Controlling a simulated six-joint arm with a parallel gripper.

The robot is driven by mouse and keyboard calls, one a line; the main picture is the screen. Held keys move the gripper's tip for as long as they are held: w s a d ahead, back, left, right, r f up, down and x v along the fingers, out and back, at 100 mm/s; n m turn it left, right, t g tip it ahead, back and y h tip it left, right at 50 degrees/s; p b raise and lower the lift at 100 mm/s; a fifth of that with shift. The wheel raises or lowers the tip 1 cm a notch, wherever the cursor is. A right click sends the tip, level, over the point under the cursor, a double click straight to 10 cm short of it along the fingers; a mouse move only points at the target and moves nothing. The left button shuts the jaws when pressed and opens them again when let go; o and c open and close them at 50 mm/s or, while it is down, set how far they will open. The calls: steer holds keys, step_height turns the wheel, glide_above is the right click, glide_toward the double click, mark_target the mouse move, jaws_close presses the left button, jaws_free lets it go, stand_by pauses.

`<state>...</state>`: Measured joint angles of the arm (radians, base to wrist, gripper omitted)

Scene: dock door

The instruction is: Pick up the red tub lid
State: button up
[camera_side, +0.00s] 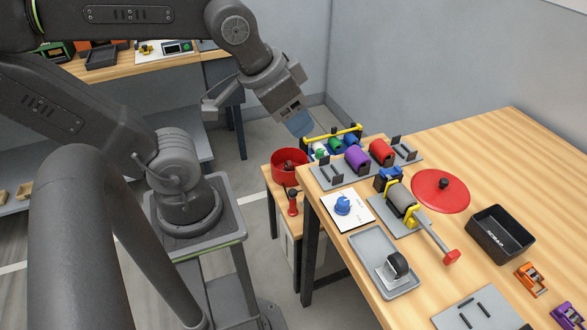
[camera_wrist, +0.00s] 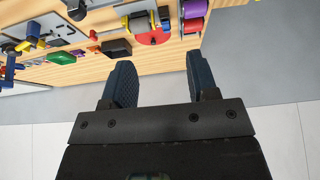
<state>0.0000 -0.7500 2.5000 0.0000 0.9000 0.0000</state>
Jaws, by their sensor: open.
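The red tub lid (camera_side: 440,192) is a flat red disc with a black knob at its centre. It lies flat on the wooden table, left of a black tray. In the wrist view the lid (camera_wrist: 152,39) shows partly, beyond my fingers, with a grey item overlapping it in the picture. My gripper (camera_side: 301,124) hangs in the air well up and left of the lid, near the table's far left corner. In the wrist view my gripper (camera_wrist: 159,60) has its two blue fingers wide apart with nothing between them.
A red tub (camera_side: 290,164) stands on a low side table. Between my gripper and the lid are a yellow-handled rack (camera_side: 334,135), coloured cylinders (camera_side: 381,151) and a grey roller device (camera_side: 402,203). The black tray (camera_side: 499,234) is close right of the lid. A wall stands behind.

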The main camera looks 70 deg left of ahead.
steer(key=n+g+y, duration=0.2)
steer(key=n, duration=0.3)
glide_above(445, 180)
steer(key=s+d, duration=0.1)
steer(key=s, duration=0.1)
step_height(445, 180, down, 18)
steer(key=shift+s+r, duration=0.1)
steer(key=shift+r, duration=0.05)
steer(key=shift+m+t, duration=0.3)
steer(key=shift+x, duration=3)
steer(key=shift+s, duration=0.1)
jaws_close()
